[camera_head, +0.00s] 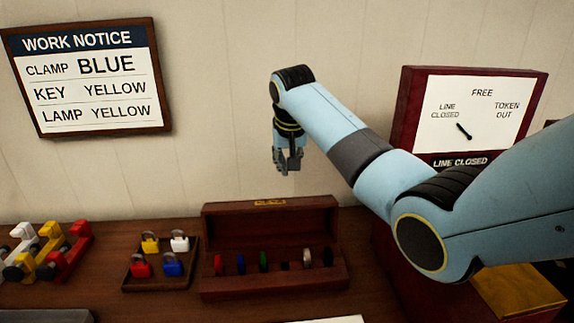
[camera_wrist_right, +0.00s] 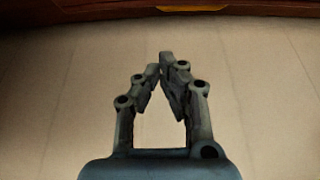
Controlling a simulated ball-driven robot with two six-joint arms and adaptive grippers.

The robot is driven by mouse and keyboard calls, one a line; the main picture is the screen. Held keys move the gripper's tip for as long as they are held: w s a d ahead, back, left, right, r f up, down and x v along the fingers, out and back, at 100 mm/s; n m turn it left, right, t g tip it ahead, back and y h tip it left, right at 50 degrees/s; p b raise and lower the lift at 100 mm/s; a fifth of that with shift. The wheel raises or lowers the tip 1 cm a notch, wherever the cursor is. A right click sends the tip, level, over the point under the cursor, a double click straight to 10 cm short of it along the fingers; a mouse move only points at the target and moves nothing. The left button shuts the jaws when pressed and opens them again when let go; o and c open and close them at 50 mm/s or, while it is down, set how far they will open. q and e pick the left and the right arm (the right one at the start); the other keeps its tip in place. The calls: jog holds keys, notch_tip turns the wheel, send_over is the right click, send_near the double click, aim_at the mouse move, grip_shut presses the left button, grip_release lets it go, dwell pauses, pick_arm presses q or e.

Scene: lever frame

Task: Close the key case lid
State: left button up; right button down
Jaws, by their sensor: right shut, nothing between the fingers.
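The key case (camera_head: 270,285) is a dark red-brown wooden box on the table, below the middle of the head view. Its lid (camera_head: 270,212) stands open at the back, upright, with a small brass plate on its upper edge. Several coloured keys or tags stand in a row inside it. My right gripper (camera_head: 288,168) hangs in the air above the lid, apart from it, with its fingers shut and empty. In the right wrist view the gripper (camera_wrist_right: 163,65) has its fingertips together, and a wooden edge with a brass plate (camera_wrist_right: 192,8) shows at the top. My left gripper is not in view.
A small tray (camera_head: 132,285) with several coloured padlocks stands left of the case. Coloured clamps (camera_head: 48,250) lie at the far left. A dark red indicator box (camera_head: 405,115) stands at the right behind my arm. A work notice (camera_head: 90,78) hangs on the wall.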

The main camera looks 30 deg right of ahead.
notch_tip(320, 180, down, 6)
jog(key=shift+p, duration=1)
jog(key=shift+s+a, duration=0.1)
jog(key=shift+s, duration=0.15)
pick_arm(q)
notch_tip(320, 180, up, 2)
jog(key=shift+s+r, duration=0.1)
pick_arm(e)
jog(key=shift+f, duration=0.1)
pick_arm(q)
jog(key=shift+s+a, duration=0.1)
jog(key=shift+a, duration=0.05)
pick_arm(e)
jog(key=shift+s+a, duration=0.1)
